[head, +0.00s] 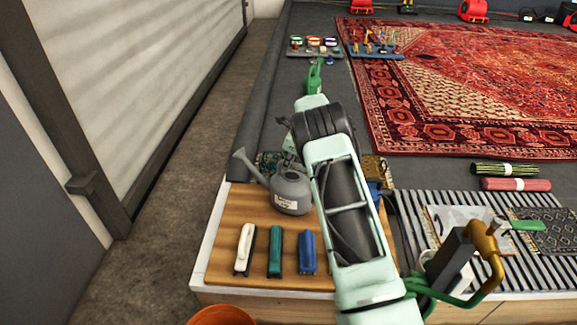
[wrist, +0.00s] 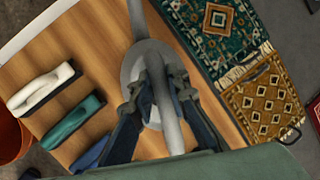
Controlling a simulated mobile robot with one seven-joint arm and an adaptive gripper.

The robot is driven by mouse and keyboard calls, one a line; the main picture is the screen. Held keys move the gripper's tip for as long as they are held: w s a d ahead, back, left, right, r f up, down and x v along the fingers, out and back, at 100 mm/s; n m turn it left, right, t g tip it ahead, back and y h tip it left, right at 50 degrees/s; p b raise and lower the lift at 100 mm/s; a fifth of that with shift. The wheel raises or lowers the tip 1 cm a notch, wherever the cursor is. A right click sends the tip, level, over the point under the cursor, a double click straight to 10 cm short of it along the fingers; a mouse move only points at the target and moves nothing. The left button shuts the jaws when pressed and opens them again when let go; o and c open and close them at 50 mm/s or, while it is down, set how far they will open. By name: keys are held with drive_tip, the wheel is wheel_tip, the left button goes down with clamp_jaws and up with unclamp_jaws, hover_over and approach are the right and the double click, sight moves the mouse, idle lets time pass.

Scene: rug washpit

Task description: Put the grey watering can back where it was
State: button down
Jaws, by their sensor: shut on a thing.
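The grey watering can (head: 291,194) is at the back of the wooden tabletop (head: 225,215), its spout pointing left and a pale label on its side. My gripper (head: 292,148) is above it, partly hidden by my arm. In the wrist view, my gripper's fingers (wrist: 158,76) close around the grey handle of the watering can (wrist: 132,64), seen from above. The can looks upright. I cannot tell whether its base touches the wood.
White (head: 245,249), teal (head: 275,250) and blue (head: 307,252) brushes line the front of the wood. A teal rug sample (wrist: 212,30) and a golden one (wrist: 262,105) lie behind. An orange bucket (head: 221,315) stands below the front edge. A brass tap (head: 487,255) is at right.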

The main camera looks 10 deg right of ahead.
drive_tip(key=shift+w+f, duration=0.1)
drive_tip(key=shift+f, duration=0.45)
drive_tip(key=c, duration=1.9)
unclamp_jaws()
drive_tip(key=shift+f, duration=0.15)
drive_tip(key=shift+r, duration=0.45)
drive_tip(key=p+v, duration=0.3)
drive_tip(key=v, duration=0.8)
drive_tip(key=shift+s+r, duration=0.15)
drive_tip(key=shift+s, duration=0.15)
